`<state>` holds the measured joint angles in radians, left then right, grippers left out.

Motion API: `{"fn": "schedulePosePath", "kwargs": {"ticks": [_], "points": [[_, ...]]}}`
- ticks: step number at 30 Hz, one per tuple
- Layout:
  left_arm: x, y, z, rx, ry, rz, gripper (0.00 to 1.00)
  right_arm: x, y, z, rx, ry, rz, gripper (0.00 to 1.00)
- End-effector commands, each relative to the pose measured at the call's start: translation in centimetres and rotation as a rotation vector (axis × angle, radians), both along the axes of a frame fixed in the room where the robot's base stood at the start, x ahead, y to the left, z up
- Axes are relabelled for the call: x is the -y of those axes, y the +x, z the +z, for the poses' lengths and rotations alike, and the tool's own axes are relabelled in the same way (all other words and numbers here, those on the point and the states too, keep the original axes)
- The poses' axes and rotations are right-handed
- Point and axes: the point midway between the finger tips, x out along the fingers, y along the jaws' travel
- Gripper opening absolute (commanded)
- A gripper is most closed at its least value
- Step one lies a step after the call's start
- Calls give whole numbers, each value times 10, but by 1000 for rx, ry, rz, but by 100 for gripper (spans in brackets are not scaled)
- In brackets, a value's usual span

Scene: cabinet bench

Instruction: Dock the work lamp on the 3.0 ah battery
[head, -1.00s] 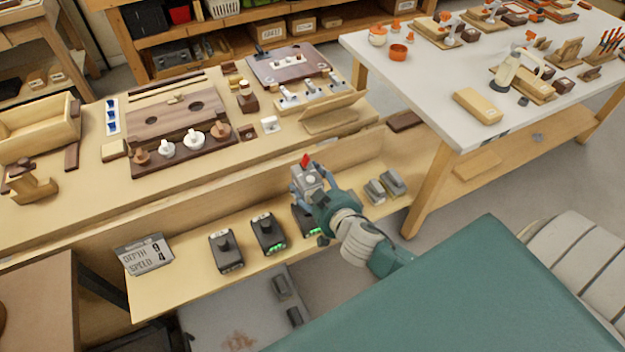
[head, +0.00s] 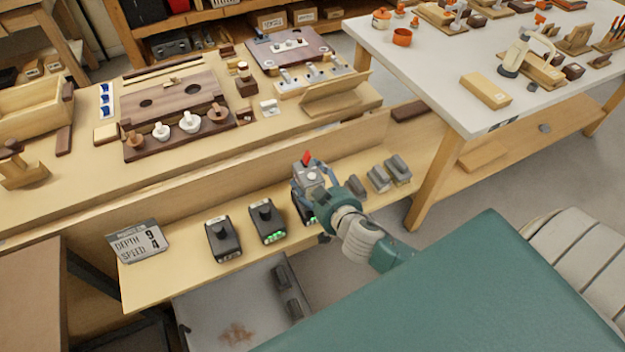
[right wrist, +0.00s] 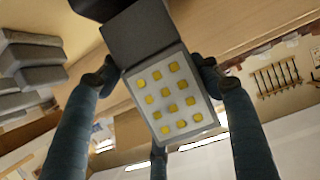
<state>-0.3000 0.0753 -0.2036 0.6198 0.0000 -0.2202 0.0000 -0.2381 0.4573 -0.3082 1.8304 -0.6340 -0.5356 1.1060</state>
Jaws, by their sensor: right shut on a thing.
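The work lamp (head: 311,177) is grey with a red part on top. My right gripper (head: 313,183) is shut on it above the low shelf. In the right wrist view its face of yellow LEDs (right wrist: 172,97) shows between the gripper fingers (right wrist: 155,80). Three dark batteries with green lights stand on the shelf: a left one (head: 222,240), a middle one (head: 267,222), and a right one (head: 301,212) partly hidden by the lamp and gripper. Their ratings are too small to read. I cannot tell whether lamp and right battery touch. My left gripper is not in view.
Several grey blocks (head: 378,178) lie right of my gripper. The bench's front board (head: 250,165) rises behind the shelf. A white table (head: 450,85) stands at right.

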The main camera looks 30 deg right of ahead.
Motion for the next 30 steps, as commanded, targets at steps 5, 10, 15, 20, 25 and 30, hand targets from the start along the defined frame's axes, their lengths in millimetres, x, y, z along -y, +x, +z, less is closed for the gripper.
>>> {"fn": "schedulePosePath", "kwargs": {"ticks": [5, 10, 15, 20, 25, 30], "points": [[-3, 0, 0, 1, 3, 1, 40, 0, 1, 2, 3, 0, 1, 25], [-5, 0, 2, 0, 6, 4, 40, 0, 1, 2, 3, 2, 0, 25], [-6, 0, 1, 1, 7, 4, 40, 0, 1, 2, 4, 0, 1, 25], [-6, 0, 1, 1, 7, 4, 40, 0, 1, 2, 4, 0, 1, 25], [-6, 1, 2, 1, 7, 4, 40, 0, 1, 2, 3, 1, 1, 25], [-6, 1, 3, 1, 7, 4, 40, 0, 0, 2, 3, 0, 1, 25]]}}
